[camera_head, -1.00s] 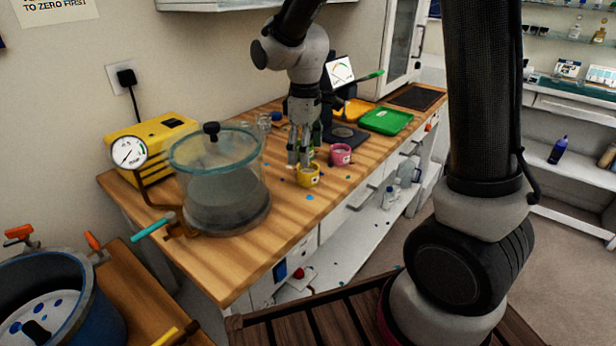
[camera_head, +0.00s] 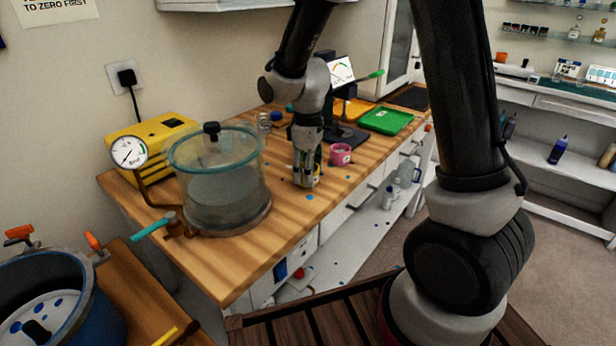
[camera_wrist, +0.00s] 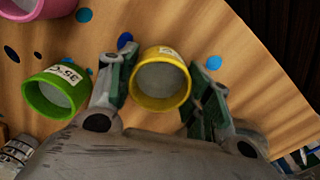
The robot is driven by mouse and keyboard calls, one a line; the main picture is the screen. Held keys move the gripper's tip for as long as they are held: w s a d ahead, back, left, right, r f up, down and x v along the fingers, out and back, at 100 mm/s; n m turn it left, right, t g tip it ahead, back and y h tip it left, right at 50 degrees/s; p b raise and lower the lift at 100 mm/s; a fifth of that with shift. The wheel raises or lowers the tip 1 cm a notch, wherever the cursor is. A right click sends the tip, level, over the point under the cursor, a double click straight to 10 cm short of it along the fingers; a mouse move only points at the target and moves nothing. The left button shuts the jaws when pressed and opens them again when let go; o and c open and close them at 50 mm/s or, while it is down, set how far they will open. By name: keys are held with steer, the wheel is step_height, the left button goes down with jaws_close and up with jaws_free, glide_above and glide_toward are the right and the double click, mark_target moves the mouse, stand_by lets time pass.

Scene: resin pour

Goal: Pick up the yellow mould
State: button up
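The yellow mould (camera_wrist: 161,81) is a small round cup with a pale label and a grey inside. In the wrist view it stands between the two fingers of my gripper (camera_wrist: 163,83). The fingers are apart, with a narrow gap showing between the mould and the right finger; contact on the left is hard to tell. In the head view my gripper (camera_head: 306,182) points down at the worktop near its front edge and hides most of the mould.
A green mould (camera_wrist: 58,92) stands to the left in the wrist view. A pink mould (camera_head: 341,155) is right of my gripper. A glass vacuum chamber (camera_head: 222,190) stands to the left. A green tray (camera_head: 386,121) lies further back on the wooden worktop (camera_head: 262,235).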

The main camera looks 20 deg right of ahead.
stand_by(0.3)
step_height(320, 180, up, 10)
steer(key=shift+s, duration=0.1)
stand_by(0.4)
